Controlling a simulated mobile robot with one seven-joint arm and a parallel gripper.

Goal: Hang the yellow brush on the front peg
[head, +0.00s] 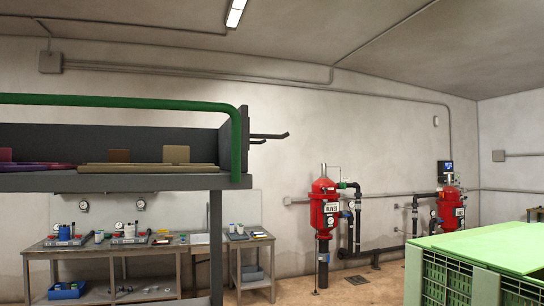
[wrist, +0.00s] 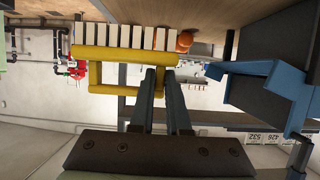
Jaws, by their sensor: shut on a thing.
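The yellow brush (wrist: 110,56) is in the wrist view, with a row of pale bristles along one side and a yellow loop-shaped handle. My gripper (wrist: 163,78) is shut on the handle's end at the right of the brush. The brush is clear of any peg that I can see there. In the head view two dark pegs stick out to the right from the end panel of the shelf: a longer one with an upturned tip (head: 270,136) and a shorter one (head: 257,141). Both look bare. My gripper and the yellow brush are not in the head view.
The shelf (head: 110,182) with a green rail (head: 120,101) fills the head view's left. A workbench (head: 130,247), red filter tanks (head: 325,210) and a green crate (head: 450,275) stand around. In the wrist view a blue bracket-like thing (wrist: 262,82) is close at right.

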